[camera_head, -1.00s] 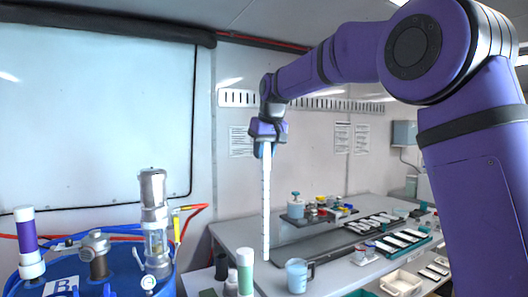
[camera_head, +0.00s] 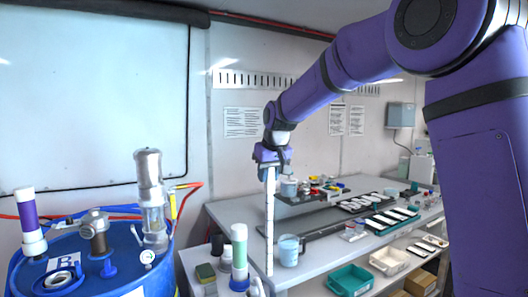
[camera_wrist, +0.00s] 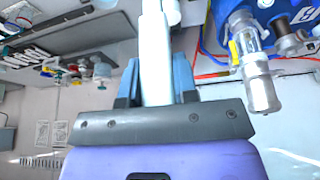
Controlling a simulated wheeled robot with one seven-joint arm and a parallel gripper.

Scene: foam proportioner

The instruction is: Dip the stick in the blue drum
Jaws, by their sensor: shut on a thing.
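My gripper (camera_head: 270,163) is shut on a long white stick (camera_head: 270,225) and holds it nearly upright. The stick has faint marks along its length and hangs in front of the bench, its lower end at about the height of the bench front. The blue drum (camera_head: 125,258) stands at lower left, well apart from the stick. Its top carries several fittings, and its lower part is cut off. In the wrist view, the stick (camera_wrist: 155,55) runs between the two fingers (camera_wrist: 155,85), and part of the drum (camera_wrist: 268,8) shows at upper right.
On the drum stand a clear-and-metal cylinder (camera_head: 152,200), a purple-and-white tube (camera_head: 30,222) and a brown-grey fitting (camera_head: 97,235). A green-and-white tube (camera_head: 239,255) and a measuring jug (camera_head: 289,250) stand near the stick. The bench (camera_head: 225,212) holds trays and small containers at right.

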